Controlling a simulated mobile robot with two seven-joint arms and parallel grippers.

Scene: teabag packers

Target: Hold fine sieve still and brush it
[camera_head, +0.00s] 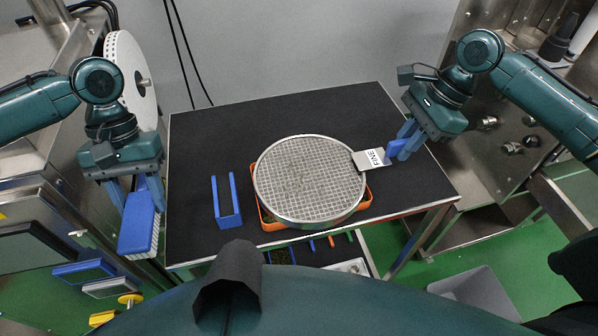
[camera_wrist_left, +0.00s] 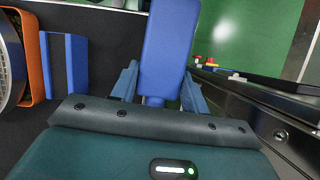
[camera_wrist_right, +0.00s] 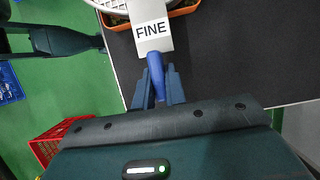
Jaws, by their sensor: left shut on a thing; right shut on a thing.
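The fine sieve (camera_head: 309,180) is a round mesh pan with a metal rim, lying over an orange tray (camera_head: 267,222) on the dark table. Its metal tab (camera_head: 371,158) is marked FINE and points right; it also shows in the right wrist view (camera_wrist_right: 150,12). My right gripper (camera_head: 400,150) is shut on the blue handle (camera_wrist_right: 155,75) at the end of that tab. My left gripper (camera_head: 132,190) is shut on a blue brush (camera_head: 138,222) with pale bristles, left of the table edge and apart from the sieve. The brush's blue back fills the upper middle of the left wrist view (camera_wrist_left: 168,45).
An empty blue holder (camera_head: 227,203) stands on the table left of the sieve. The table's back area (camera_head: 290,115) is clear. A white reel (camera_head: 124,75) stands behind my left arm. A grey bin (camera_head: 478,294) is on the green floor at right.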

